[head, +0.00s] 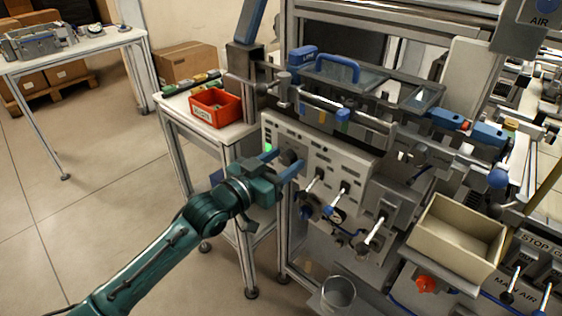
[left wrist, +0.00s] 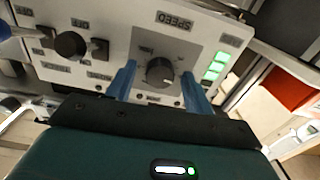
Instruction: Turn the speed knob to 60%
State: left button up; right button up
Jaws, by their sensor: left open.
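The speed knob (left wrist: 160,71) is a round dark knob on the pale panel (left wrist: 205,28), under an upside-down SPEED label (left wrist: 174,20) in the left wrist view. Its pointer setting is too small to read. My left gripper (head: 280,163) is open at the panel's left end in the head view. In the left wrist view its two blue fingers (left wrist: 159,76) stand on either side of the knob, with a gap visible on each side. The knob also shows dark between the fingers in the head view (head: 289,157). My right gripper is not in view.
Green indicator lights (left wrist: 214,66) sit beside the knob. Another dark knob (left wrist: 71,45) is further along the panel. Several levers (head: 343,189) stick out lower on the panel. A red bin (head: 215,107) stands on the side table, and a beige open box (head: 461,236) is at right.

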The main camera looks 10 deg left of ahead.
pick_arm(q)
jog(key=c, duration=1)
jog(key=shift+o, duration=0.2)
